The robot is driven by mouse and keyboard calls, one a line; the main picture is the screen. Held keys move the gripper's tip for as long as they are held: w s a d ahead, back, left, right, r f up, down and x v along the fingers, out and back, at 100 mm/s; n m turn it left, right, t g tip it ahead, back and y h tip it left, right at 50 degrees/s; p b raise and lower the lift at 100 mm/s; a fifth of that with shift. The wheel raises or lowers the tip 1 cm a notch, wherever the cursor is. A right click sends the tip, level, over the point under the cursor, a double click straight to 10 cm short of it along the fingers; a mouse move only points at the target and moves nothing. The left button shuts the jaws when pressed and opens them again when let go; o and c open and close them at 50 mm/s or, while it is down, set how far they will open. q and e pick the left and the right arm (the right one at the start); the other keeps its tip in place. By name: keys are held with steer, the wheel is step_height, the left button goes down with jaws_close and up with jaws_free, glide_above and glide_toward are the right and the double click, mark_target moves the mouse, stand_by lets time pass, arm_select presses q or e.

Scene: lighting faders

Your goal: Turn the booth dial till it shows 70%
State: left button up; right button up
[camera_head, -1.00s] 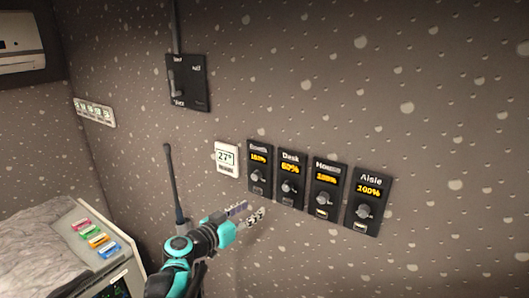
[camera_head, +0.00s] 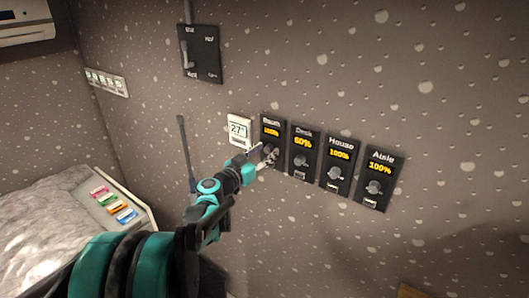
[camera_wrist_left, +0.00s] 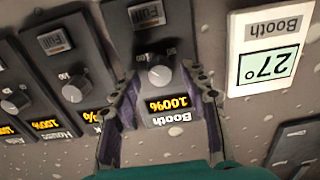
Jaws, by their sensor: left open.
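The booth dial is the leftmost panel (camera_head: 271,132) of the row in the head view, and its display reads 100%. In the left wrist view the panel is upside down, with the label Booth, a lit 100% (camera_wrist_left: 167,104) and a round grey knob (camera_wrist_left: 160,75). My left gripper (camera_head: 265,156) is at the lower part of the booth panel and partly hides its knob in the head view. In the wrist view its two fingers (camera_wrist_left: 163,82) are open, one on each side of the knob. Contact with the knob cannot be told. My right gripper is not in view.
The Desk panel (camera_head: 303,148) at 60%, House panel (camera_head: 338,163) at 100% and Aisle panel (camera_head: 379,178) at 100% stand close to the right. A white 27° thermostat (camera_head: 238,130) is left of the booth panel. A black switch box (camera_head: 203,58) is higher up.

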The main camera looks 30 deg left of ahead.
arm_select(q)
jaws_close()
